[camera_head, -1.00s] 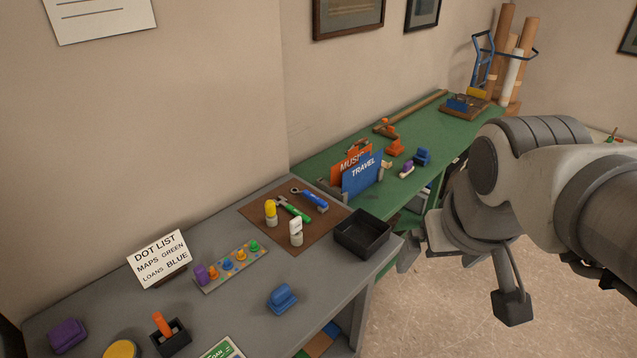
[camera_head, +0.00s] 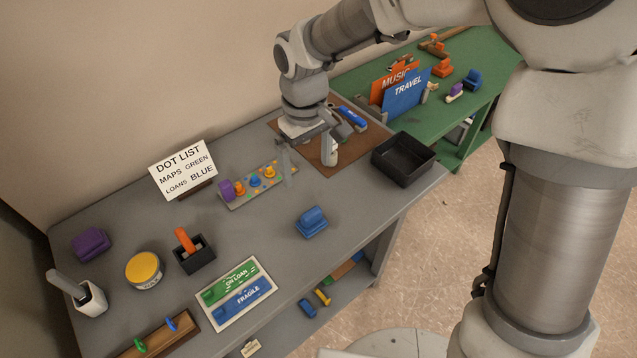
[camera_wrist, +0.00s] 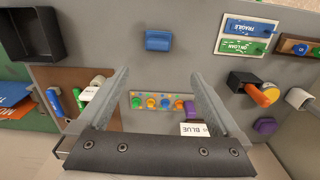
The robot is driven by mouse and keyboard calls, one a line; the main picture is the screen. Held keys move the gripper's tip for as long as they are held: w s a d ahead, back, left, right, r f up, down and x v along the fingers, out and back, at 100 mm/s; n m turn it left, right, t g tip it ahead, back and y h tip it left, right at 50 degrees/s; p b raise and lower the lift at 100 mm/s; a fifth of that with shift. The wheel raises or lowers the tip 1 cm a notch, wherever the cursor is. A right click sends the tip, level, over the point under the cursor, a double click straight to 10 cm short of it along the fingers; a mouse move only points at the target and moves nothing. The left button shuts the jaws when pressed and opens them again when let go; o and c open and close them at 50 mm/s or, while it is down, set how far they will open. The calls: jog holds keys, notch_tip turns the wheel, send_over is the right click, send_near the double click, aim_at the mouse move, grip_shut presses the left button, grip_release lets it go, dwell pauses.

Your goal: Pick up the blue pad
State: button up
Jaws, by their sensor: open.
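The blue pad (camera_head: 311,222) is a small blue block with a raised rounded top, standing alone on the grey table (camera_head: 250,230). It also shows in the wrist view (camera_wrist: 158,40), at upper centre beyond my fingertips. My gripper (camera_head: 308,160) is above the back part of the table, pointing down, near the strip of coloured dots and the brown mat. In the wrist view my gripper (camera_wrist: 158,75) is open, its two fingers wide apart with nothing between them but the background. It is apart from the blue pad.
The dot strip (camera_head: 252,184) lies behind the pad, the black tray (camera_head: 403,158) behind right. The label board (camera_head: 237,293), orange-handled holder (camera_head: 194,253), yellow-lidded jar (camera_head: 144,270) and purple pad (camera_head: 91,243) stand to the left. The tabletop around the blue pad is clear.

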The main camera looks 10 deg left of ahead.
send_near(311, 212)
jog(key=f, duration=0.5)
jog(key=shift+s+a+f, duration=0.15)
jog(key=shift+a, duration=0.05)
jog(key=shift+d+f, duration=0.15)
jog(key=shift+f, duration=1.2)
jog(key=shift+d+f, duration=0.1)
jog(key=shift+f, duration=1.25)
jog(key=c, duration=1.5)
jog(key=shift+r, duration=0.15)
